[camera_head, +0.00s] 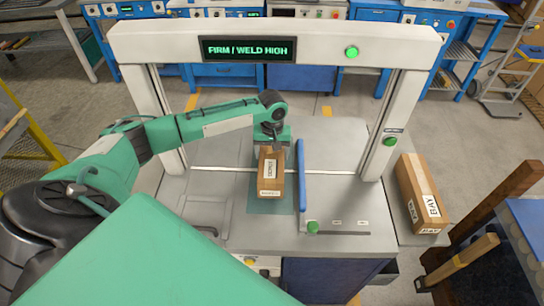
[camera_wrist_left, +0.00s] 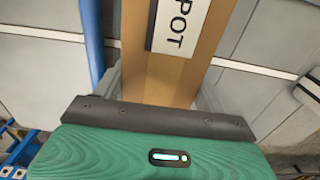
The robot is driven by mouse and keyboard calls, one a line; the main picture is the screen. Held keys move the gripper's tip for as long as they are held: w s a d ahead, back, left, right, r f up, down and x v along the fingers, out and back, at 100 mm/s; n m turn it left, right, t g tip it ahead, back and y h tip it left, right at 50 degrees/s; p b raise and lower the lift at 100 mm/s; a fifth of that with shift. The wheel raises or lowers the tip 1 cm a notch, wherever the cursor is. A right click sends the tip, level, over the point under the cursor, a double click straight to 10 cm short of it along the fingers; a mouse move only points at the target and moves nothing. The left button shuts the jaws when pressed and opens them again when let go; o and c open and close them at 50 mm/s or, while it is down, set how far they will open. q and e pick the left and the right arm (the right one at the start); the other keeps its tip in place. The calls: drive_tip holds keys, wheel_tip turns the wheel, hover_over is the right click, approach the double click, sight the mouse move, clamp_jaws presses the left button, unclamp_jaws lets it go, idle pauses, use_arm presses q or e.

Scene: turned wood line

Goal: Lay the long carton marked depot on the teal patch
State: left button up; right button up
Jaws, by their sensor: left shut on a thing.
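The long brown carton marked depot (camera_head: 269,183) is on the grey machine table, its near end over the teal patch (camera_head: 270,206). My left gripper (camera_head: 271,147) is shut on the far end of this carton. Whether the carton rests on the patch or hangs just above it, I cannot tell. In the left wrist view the carton (camera_wrist_left: 183,68) runs straight out from the gripper, its white label reading "POT". The fingers themselves are mostly hidden there. My right gripper is out of view.
A blue upright fence (camera_head: 301,175) stands close to the carton's right side. A white portal frame (camera_head: 270,35) with a lit sign, "FIRM / WELD HIGH", spans over the table. Another long carton, marked BAY (camera_head: 421,194), lies on the right side shelf. The table's left part is clear.

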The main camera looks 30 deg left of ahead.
use_arm(q)
wheel_tip(320, 180, down, 2)
drive_tip(key=shift+f, duration=0.25)
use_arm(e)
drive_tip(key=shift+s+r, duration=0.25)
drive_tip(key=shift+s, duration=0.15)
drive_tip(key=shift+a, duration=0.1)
use_arm(q)
drive_tip(key=o, duration=1.3)
drive_tip(key=shift+f, duration=0.1)
drive_tip(key=shift+o, duration=0.2)
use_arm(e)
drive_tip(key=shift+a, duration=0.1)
use_arm(q)
wheel_tip(320, 180, up, 11)
drive_tip(key=shift+f+b, duration=0.1)
drive_tip(key=shift+b, duration=0.95)
drive_tip(key=shift+r, duration=0.75)
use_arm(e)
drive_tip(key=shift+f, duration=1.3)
